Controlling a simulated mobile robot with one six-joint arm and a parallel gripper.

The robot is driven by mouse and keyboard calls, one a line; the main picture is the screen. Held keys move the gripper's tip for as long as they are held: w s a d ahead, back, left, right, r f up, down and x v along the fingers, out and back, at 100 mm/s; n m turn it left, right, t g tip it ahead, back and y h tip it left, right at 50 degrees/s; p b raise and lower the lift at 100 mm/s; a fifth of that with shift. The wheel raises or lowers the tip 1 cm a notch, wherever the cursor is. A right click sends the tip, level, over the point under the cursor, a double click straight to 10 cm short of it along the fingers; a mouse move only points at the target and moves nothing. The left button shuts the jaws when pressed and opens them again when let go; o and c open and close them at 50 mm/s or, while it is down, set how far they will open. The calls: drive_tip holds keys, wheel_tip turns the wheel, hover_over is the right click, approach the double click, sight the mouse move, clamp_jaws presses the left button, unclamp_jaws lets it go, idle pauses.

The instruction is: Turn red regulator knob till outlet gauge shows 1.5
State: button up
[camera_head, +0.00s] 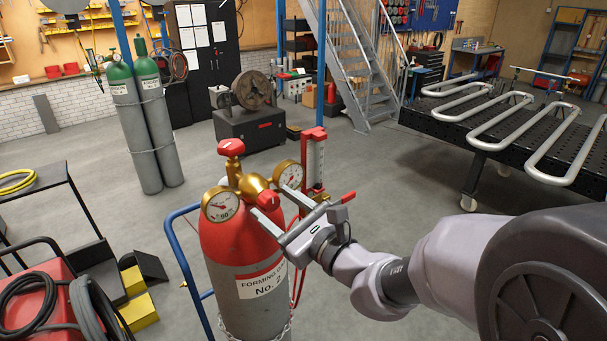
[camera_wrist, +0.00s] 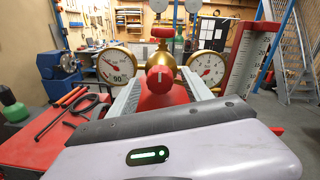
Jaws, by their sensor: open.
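The red regulator knob (camera_head: 266,199) sits on the front of a brass regulator on top of a red-and-grey gas cylinder (camera_head: 240,262). It shows in the middle of the wrist view (camera_wrist: 160,79) with a pale mark on its face. My gripper (camera_head: 272,200) is open, its two fingers reaching to either side of the knob; I cannot tell whether they touch it. A round gauge marked 90 (camera_head: 220,205) is left of the knob, and another gauge (camera_head: 289,176) is on its right. Both also show in the wrist view; their needle readings are too small to read surely.
A red cylinder valve handle (camera_head: 231,147) stands above the regulator. A red-framed flow tube (camera_head: 314,160) stands close on the right. A blue cart frame (camera_head: 177,250) borders the cylinder. A black table with bent pipes (camera_head: 500,122) is at right.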

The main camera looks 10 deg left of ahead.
drive_tip(key=shift+w+a, duration=0.25)
drive_tip(key=shift+a, duration=0.1)
clamp_jaws()
drive_tip(key=shift+r+m, duration=0.1)
drive_tip(key=shift+m, duration=0.2)
drive_tip(key=m+p, duration=0.2)
drive_tip(key=m, duration=0.2)
drive_tip(key=shift+w+d+m+t+p, duration=0.1)
drive_tip(key=shift+m+t+p, duration=0.2)
drive_tip(key=shift+m+p, duration=1.3)
drive_tip(key=shift+m+b, duration=0.45)
drive_tip(key=shift+m, duration=0.25)
